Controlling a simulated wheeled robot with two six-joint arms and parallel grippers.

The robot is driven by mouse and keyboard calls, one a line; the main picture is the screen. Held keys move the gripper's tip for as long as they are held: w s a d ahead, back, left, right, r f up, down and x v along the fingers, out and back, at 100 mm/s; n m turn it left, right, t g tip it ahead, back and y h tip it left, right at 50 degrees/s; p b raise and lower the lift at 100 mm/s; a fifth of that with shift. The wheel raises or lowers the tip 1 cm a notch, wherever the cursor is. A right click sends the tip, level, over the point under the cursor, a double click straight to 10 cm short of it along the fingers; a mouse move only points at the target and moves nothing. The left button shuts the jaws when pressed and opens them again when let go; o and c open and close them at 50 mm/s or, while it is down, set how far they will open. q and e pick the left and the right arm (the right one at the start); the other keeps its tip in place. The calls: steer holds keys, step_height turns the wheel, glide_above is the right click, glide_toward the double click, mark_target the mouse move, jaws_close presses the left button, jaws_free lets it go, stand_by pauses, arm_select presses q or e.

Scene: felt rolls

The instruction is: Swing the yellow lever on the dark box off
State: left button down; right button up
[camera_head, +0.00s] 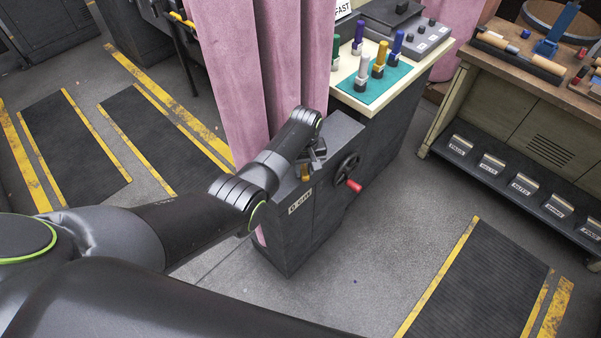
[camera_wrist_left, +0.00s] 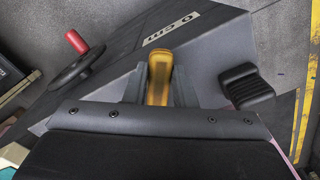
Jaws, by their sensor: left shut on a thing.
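The dark box (camera_head: 285,240) stands in the middle of the head view, below the bench. Its yellow lever (camera_head: 305,172) is mostly hidden there behind my left wrist. My left gripper (camera_head: 313,155) reaches over the box top from the left. In the left wrist view the yellow lever (camera_wrist_left: 160,72) stands between the two fingers of my left gripper (camera_wrist_left: 158,88), which is shut on it. The dark box (camera_wrist_left: 205,55) fills the middle of that view. My right gripper does not show.
A handwheel (camera_head: 345,168) with a red knob (camera_head: 354,186) sits on the box's right side. Pink curtains (camera_head: 225,75) hang close behind my left arm. A bench top (camera_head: 345,92) holds colored pegs on a teal mat. A wooden workbench (camera_head: 500,85) stands right; the floor between is clear.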

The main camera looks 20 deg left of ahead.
arm_select(q)
steer(key=shift+w+d+n+b, duration=0.35)
steer(key=shift+w+d+n, duration=0.1)
steer(key=shift+n, duration=0.55)
steer(key=shift+w+d+n+b, duration=0.3)
steer(key=shift+w+d+n, duration=0.1)
steer(key=shift+n, duration=0.6)
steer(key=shift+w+d+n+b, duration=0.35)
steer(key=shift+w+d+n, duration=0.1)
steer(key=shift+n, duration=0.55)
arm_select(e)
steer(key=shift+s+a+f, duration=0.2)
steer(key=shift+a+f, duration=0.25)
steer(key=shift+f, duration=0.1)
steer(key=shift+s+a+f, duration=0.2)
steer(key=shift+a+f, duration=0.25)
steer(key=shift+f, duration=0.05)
arm_select(q)
steer(key=c, duration=1.2)
jaws_free()
